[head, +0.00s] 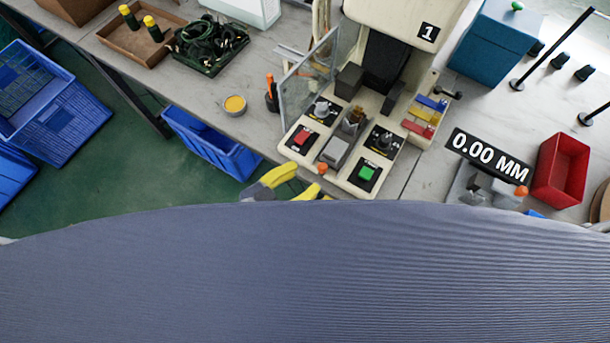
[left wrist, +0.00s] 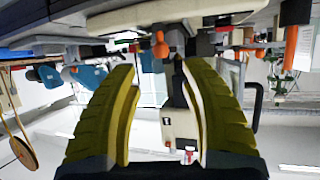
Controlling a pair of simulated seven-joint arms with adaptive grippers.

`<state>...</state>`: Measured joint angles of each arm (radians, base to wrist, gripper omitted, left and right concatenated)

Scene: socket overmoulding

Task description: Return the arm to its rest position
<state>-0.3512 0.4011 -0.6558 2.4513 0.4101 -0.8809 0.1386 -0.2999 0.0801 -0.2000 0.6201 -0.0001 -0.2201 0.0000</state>
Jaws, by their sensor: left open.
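My left gripper (head: 305,178) has yellow fingers and shows in the head view just in front of the moulding machine's front edge. The fingers are apart with nothing visible between them. In the left wrist view the same gripper (left wrist: 157,66) shows both fingers spread and empty, with the machine (left wrist: 180,125) upside down behind them. The machine's cream base (head: 345,185) carries a red button (head: 302,136), a green button (head: 366,173) and a grey block. Most of my left arm is hidden behind a large grey-blue surface across the lower half of the head view. My right gripper does not show.
A clear panel (head: 300,95) stands at the machine's left. A yellow-filled tin (head: 235,104) and a black tray of cables (head: 208,67) lie on the left table. A 0.00 MM gauge display (head: 488,155) and red bin (head: 545,185) stand right. Blue crates (head: 75,125) stand on the floor.

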